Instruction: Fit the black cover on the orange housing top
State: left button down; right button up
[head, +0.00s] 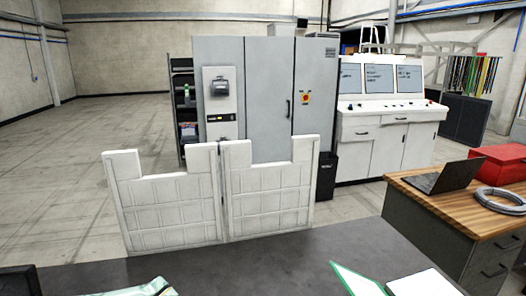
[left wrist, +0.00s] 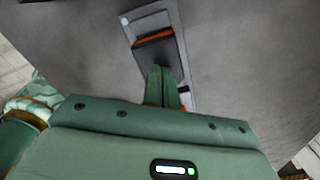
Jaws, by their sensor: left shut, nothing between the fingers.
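In the left wrist view a grey fixture plate (left wrist: 129,19) lies on the dark tabletop. An orange edge (left wrist: 153,37), which looks like part of the orange housing, shows on the plate. A dark block (left wrist: 154,50) lies right against that edge; I cannot tell whether it is the black cover. My left gripper (left wrist: 163,70) is shut and empty, its green fingers pointing at the plate just below the dark block in the picture. The fingers hide the lower part of the plate. My right gripper is in neither view.
In the head view the dark table (head: 270,262) fills the bottom, with a green-edged folder (head: 362,282) at its front right. White panels (head: 267,200) stand beyond it. A wooden bench (head: 440,205) at right carries a laptop (head: 447,177), a cable coil (head: 499,200) and a red box (head: 497,163).

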pick_arm(q)
jog(key=shift+w+r, duration=0.1)
notch_tip(320, 180, up, 7)
jog(key=p, duration=0.7)
